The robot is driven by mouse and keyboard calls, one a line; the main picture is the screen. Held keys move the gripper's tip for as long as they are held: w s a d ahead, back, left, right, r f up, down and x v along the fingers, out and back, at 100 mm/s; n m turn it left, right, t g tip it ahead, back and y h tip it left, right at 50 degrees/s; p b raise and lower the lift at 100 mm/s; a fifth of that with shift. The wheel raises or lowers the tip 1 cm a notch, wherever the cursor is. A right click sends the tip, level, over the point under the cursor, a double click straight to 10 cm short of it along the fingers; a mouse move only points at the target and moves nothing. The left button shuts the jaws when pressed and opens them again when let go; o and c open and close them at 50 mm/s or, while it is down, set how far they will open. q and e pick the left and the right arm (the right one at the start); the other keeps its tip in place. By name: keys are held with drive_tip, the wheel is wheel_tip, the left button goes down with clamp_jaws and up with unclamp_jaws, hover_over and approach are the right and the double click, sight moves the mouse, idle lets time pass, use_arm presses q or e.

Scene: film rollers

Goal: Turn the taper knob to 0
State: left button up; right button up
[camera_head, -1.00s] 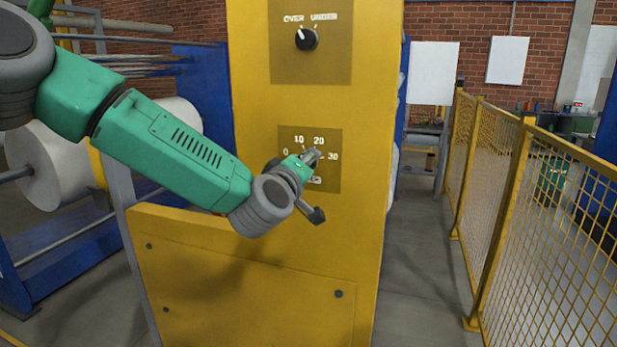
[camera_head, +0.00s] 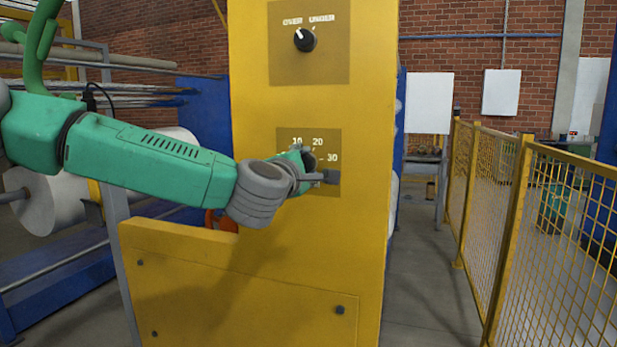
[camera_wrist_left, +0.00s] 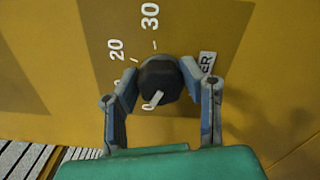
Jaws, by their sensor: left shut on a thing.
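The taper knob (camera_head: 309,160) is a dark round knob on the yellow machine's lower dial plate (camera_head: 333,136). In the head view the 10, 20 and 30 marks show, while the 0 is hidden behind my left gripper (camera_head: 315,163). In the left wrist view the gripper (camera_wrist_left: 157,85) has a finger on each side of the taper knob (camera_wrist_left: 158,78) and is shut on it. The knob's white pointer line aims to the lower left there, away from the 30 and the 20. My right gripper is out of view.
An OVER/UNDER knob (camera_head: 305,40) sits above on the same yellow panel (camera_head: 365,215). A yellow mesh fence (camera_head: 545,240) stands at the right, with open floor (camera_head: 425,275) between. A white roll (camera_head: 60,198) is at the left.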

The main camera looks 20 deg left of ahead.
use_arm(q)
drive_tip(key=shift+a+f+n+b, duration=0.1)
drive_tip(key=shift+f+n+b, duration=0.3)
drive_tip(key=shift+n, duration=0.4)
drive_tip(key=o, duration=1.2)
drive_tip(key=shift+c, duration=0.2)
drive_tip(key=shift+s+a+r, duration=0.1)
drive_tip(key=shift+a, duration=0.1)
drive_tip(key=shift+a, duration=0.1)
drive_tip(key=s, duration=1.2)
drive_tip(key=shift+a, duration=0.25)
